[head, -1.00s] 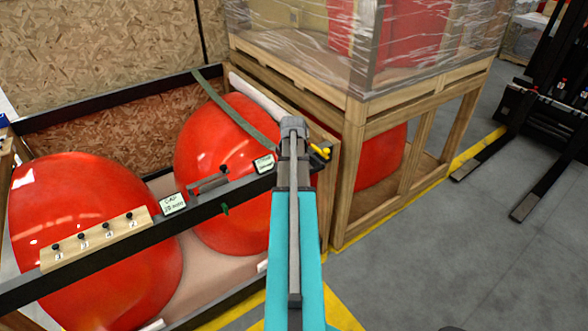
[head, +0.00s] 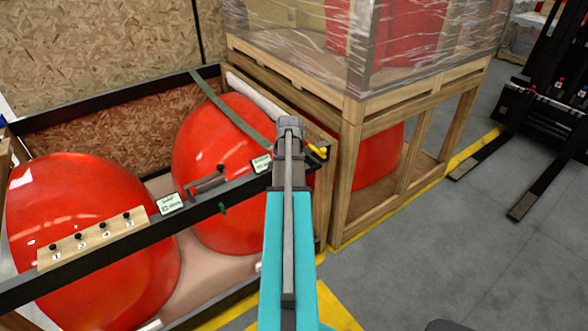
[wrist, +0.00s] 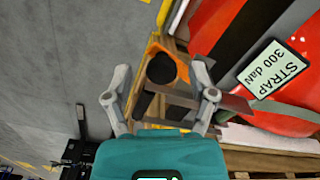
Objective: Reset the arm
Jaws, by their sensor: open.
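My turquoise arm (head: 287,240) reaches up from the bottom of the head view, and its grey end covers the right end of a dark rail. My gripper (wrist: 160,75) shows in the wrist view with its two grey fingers spread apart. A black and orange part (wrist: 162,68) shows between the fingers in that picture; I cannot tell how far beyond them it is. A yellow piece (head: 317,151) sticks out beside the arm's end in the head view. Nothing is seen clamped by the fingers.
Large red nosecones (head: 85,205) sit in a dark-framed crate, with a strap (head: 228,105) over one. The rail (head: 100,252) carries numbered knobs and labels. A wooden stand (head: 347,185) with a wrapped load is at right. A forklift (head: 545,115) stands farther right; grey floor (head: 440,250) is clear.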

